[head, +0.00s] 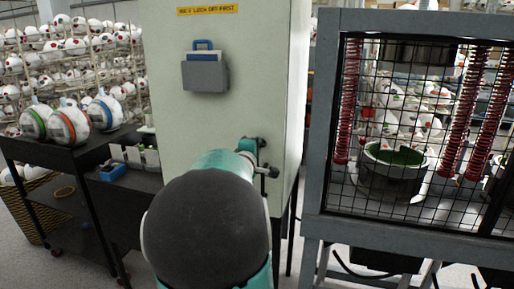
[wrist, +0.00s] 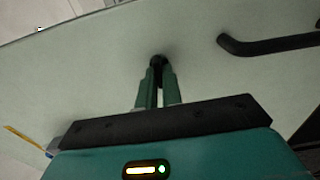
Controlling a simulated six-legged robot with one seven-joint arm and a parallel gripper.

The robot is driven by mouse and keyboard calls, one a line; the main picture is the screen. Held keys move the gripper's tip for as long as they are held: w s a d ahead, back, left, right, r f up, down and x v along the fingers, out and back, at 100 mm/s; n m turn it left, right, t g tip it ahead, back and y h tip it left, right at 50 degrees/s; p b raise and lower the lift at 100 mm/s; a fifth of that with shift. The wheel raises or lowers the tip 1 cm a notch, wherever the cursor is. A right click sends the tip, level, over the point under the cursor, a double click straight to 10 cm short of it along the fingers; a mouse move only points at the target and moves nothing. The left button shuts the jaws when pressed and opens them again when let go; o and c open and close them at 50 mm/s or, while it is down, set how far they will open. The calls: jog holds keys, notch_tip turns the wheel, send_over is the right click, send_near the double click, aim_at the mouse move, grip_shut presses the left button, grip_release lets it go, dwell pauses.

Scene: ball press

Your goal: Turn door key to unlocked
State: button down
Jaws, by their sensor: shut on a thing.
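The pale grey-green cabinet door (head: 170,120) fills the middle of the head view, and its surface (wrist: 100,60) fills most of the wrist view. In the wrist view my gripper (wrist: 158,80) reaches up to the door, its green fingers close together. They are shut on a small dark key (wrist: 158,61) at the door surface. Most of the key is hidden between the fingertips, so its turn angle cannot be told. A black door handle (wrist: 268,45) stands out to the right of the key. In the head view my arm hides most of the gripper and key.
A caged press (head: 318,150) with red springs stands close on the right. A dark cart (head: 75,155) with balls stands on the left. A grey holder with a blue padlock (head: 205,73) hangs on the door above my arm.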

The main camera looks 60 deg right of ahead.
jog(key=c, duration=1.6)
grip_release()
jog(key=shift+o, duration=0.2)
jog(key=s+a, duration=0.2)
jog(key=a, duration=1.1)
jog(key=shift+a, duration=0.3)
